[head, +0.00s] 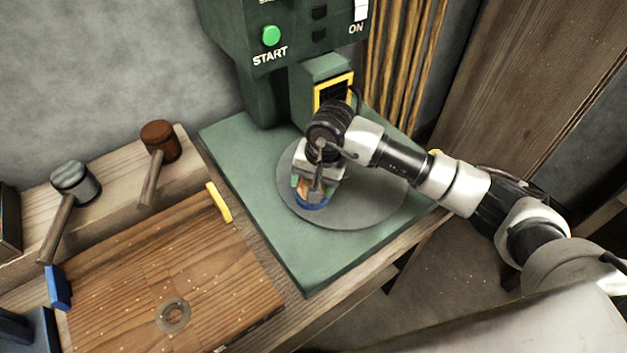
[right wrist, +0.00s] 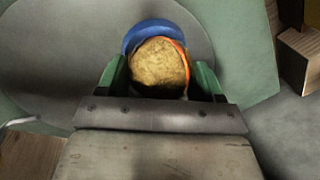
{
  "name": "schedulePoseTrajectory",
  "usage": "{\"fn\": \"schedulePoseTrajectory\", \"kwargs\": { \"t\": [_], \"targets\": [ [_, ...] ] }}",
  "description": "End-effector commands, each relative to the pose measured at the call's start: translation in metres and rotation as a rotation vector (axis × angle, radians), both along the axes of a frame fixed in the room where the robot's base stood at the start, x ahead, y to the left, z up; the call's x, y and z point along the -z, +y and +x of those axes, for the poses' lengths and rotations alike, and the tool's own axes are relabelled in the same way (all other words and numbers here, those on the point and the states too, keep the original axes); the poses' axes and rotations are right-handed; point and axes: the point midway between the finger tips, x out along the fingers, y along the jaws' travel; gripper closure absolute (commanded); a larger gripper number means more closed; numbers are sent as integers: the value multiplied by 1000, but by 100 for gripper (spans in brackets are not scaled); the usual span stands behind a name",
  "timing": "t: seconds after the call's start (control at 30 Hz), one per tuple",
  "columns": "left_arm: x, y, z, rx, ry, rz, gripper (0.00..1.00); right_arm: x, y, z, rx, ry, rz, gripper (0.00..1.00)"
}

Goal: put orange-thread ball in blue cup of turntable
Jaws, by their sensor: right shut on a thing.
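The blue cup (head: 312,204) stands on the grey round turntable (head: 365,205) of the green machine. In the right wrist view the cup's blue rim (right wrist: 150,30) shows behind the ball. The tan ball with an orange thread (right wrist: 158,66) sits between the green fingers of my right gripper (right wrist: 160,85), which is shut on it. In the head view the right gripper (head: 316,190) is over the cup, with the ball close to the rim or partly inside it; I cannot tell how deep. My left gripper is not in view.
The green machine with a START button (head: 271,36) rises behind the turntable. A wooden board (head: 165,270) with blue and yellow blocks lies to the left. Two mallets (head: 160,142) rest on a wooden ledge. The turntable's right part is clear.

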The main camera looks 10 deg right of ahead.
Motion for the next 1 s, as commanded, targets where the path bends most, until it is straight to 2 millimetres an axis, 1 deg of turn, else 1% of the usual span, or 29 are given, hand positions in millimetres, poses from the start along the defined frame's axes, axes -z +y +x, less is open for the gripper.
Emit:
{"fn": "schedulePoseTrajectory", "kwargs": {
  "t": [0.03,0.2,0.47,0.57,0.67,0.9,1.0],
  "targets": [
    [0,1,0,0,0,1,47,0,0,0,0,0,1,30],
    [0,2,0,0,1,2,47,0,0,0,0,0,0,4],
    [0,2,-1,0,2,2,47,0,0,0,0,0,-1,3],
    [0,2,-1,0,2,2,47,-5,-1,0,0,-1,0,3],
    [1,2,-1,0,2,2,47,-18,-3,-1,-1,-4,0,3],
    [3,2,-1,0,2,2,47,-66,-11,-5,0,-5,0,3],
    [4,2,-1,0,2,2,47,-83,-14,-7,-1,-4,-1,3]
  ]
}}
